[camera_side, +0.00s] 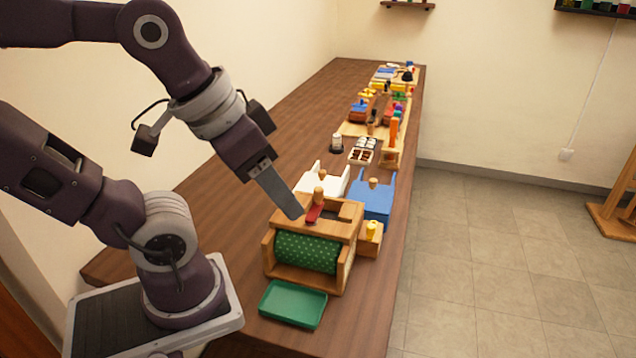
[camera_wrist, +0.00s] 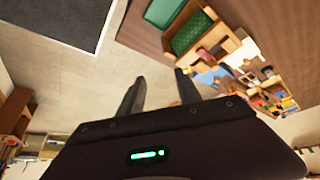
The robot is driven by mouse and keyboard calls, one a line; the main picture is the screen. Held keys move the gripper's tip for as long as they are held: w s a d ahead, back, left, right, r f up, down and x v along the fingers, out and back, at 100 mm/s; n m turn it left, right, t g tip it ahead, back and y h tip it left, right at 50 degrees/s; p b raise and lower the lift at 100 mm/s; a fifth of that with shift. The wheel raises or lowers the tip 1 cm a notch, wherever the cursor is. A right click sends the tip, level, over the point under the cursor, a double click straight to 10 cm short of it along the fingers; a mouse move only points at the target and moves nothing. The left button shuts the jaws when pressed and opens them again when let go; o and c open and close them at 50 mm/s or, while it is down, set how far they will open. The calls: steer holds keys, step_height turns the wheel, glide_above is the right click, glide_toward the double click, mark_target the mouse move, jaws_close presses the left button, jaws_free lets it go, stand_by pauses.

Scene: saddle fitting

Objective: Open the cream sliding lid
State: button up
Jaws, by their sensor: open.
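A cream-white piece (camera_side: 326,181), which looks like the cream lid, lies behind the wooden frame on the bench. A wooden peg (camera_side: 319,193) stands at its front; whether it belongs to the lid is unclear. A whitish patch, likely the same piece, shows in the wrist view (camera_wrist: 243,51). My gripper (camera_side: 293,212) points down over the wooden frame, in front of the cream piece and apart from it. In the wrist view my gripper (camera_wrist: 160,88) has its two fingers spread with nothing between them. The lid's edges are partly hidden by the frame.
A blue piece (camera_side: 372,198) with a peg sits right of the cream one. The wooden frame (camera_side: 348,270) holds a green dotted roll (camera_side: 306,253), with a red piece (camera_side: 314,212) on top. A green tray (camera_side: 293,304) lies in front. The bench (camera_side: 250,180) is clear to the left.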

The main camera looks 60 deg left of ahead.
steer(key=w+a+r+n+g, duration=0.1)
steer(key=w+a+n, duration=0.35)
steer(key=w, duration=0.45)
steer(key=n+g+y, duration=0.4)
steer(key=n+g, duration=0.1)
steer(key=n, duration=0.8)
glide_toward(323, 171)
steer(key=f, duration=0.1)
steer(key=x, duration=0.8)
steer(key=shift+s+a+r, duration=0.1)
steer(key=shift+s+a, duration=0.05)
steer(key=shift+s, duration=0.05)
steer(key=shift+c, duration=0.2)
jaws_close()
steer(key=shift+w+r+y, duration=0.1)
steer(key=shift+y, duration=0.2)
